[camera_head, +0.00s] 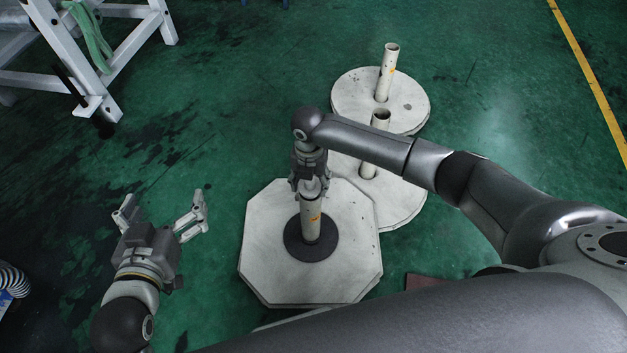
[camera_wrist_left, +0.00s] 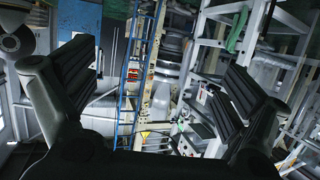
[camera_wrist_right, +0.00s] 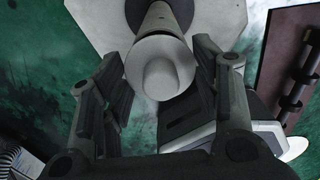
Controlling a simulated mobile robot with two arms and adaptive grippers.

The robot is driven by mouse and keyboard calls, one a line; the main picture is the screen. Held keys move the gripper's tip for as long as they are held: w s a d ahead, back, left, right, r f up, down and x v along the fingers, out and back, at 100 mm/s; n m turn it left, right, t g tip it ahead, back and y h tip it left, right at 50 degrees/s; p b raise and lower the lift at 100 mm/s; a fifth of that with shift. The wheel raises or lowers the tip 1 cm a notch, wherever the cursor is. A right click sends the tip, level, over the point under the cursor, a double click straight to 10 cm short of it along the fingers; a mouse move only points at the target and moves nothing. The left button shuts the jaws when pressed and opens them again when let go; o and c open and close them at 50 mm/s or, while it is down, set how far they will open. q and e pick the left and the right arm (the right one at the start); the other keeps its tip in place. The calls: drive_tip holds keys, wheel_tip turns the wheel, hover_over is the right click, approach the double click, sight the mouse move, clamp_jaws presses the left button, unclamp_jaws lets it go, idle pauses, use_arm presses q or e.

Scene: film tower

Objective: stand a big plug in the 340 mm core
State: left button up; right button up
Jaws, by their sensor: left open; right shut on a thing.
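A pale core (camera_head: 311,218) with an orange mark stands upright through a black ring (camera_head: 296,244) on an octagonal white board (camera_head: 265,270). My right gripper (camera_head: 311,184) points down right over the core's top. In the right wrist view its fingers (camera_wrist_right: 160,100) are on both sides of a pale round plug (camera_wrist_right: 163,72) with a domed middle. The plug lines up with the core (camera_wrist_right: 160,20) beyond it; I cannot tell how far it sits inside. My left gripper (camera_head: 160,218) is open and empty, off to the left above the floor.
Two more pale cores (camera_head: 388,70) (camera_head: 380,120) stand on round white bases (camera_head: 345,95) (camera_head: 405,200) behind the board. A white frame (camera_head: 120,60) with a green strap is at the upper left. Green floor between is clear.

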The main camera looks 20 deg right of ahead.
use_arm(q)
drive_tip(key=shift+w+d+r+t, duration=0.1)
drive_tip(key=shift+w+r+t, duration=0.05)
drive_tip(key=shift+r+t, duration=0.15)
use_arm(e)
drive_tip(key=shift+f, duration=0.3)
use_arm(q)
drive_tip(key=shift+w+d+r, duration=0.1)
drive_tip(key=shift+w+r, duration=0.05)
drive_tip(key=shift+r, duration=0.25)
use_arm(e)
drive_tip(key=shift+f, duration=0.2)
use_arm(q)
drive_tip(key=shift+w+d+r+t+h+b, duration=0.15)
drive_tip(key=shift+r+t+h+b, duration=0.15)
drive_tip(key=shift+r+t, duration=0.2)
use_arm(e)
drive_tip(key=shift+f, duration=0.25)
use_arm(q)
drive_tip(key=shift+d+r, duration=0.1)
drive_tip(key=shift+r, duration=0.1)
use_arm(e)
drive_tip(key=shift+f, duration=0.15)
drive_tip(key=o, duration=1.1)
use_arm(q)
drive_tip(key=shift+w, duration=0.1)
